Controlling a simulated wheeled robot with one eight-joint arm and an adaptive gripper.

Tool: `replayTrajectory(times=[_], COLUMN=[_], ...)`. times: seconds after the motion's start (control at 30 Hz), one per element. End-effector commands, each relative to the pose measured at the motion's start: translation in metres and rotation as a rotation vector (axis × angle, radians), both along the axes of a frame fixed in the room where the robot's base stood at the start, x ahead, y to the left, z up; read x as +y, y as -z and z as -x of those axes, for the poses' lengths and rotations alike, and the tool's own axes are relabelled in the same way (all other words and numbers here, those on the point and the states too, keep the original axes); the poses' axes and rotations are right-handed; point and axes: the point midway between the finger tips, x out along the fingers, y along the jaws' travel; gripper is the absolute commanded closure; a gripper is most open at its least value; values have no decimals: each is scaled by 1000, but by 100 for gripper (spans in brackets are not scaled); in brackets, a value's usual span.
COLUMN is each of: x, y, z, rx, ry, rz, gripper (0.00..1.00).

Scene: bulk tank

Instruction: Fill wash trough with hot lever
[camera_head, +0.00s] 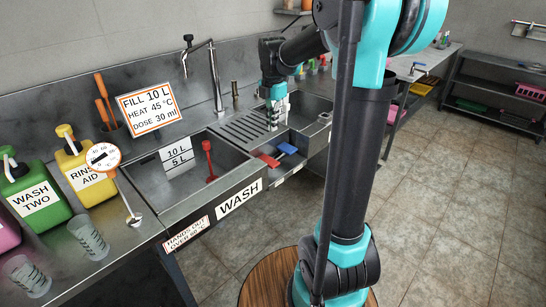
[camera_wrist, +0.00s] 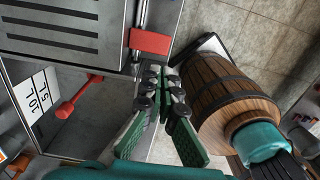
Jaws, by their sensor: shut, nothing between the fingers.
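The wash trough (camera_head: 165,200), a grey steel basin labelled WASH, has 5 L and 10 L marks on its inner wall. Its mark plate (camera_wrist: 38,105) shows in the wrist view. No water is clearly visible in it. A red lever (camera_head: 267,160) and a blue lever (camera_head: 288,148) stick out at the front, right of the trough. The red lever (camera_wrist: 150,42) shows close up in the wrist view, just beyond my fingertips and apart from them. My gripper (camera_head: 277,122) is shut and empty, pointing down above the levers; its fingers (camera_wrist: 163,72) show in the wrist view.
A red-handled piece (camera_head: 208,160) stands in the trough. A tall tap (camera_head: 216,80) rises behind it. A sign (camera_head: 150,107) reads fill 10 L, heat 45 °C, dose 30 ml. A yellow bottle (camera_head: 88,180), a green bottle (camera_head: 40,200) and measuring cups (camera_head: 88,238) stand left.

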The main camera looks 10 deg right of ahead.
Motion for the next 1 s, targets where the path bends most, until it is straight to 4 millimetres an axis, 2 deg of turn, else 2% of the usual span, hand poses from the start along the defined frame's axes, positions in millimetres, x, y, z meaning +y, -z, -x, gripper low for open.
replayTrajectory(times=[0.13,0.27,0.7,0.9,1.0], x=[0,0,0,0,0], y=[4,19,102,129,136], z=[0,0,0,0,0], rx=[0,0,0,0,-1], ry=[1,1,2,2,2], rz=[0,0,0,0,-1], gripper=[100,100,100,100,100])
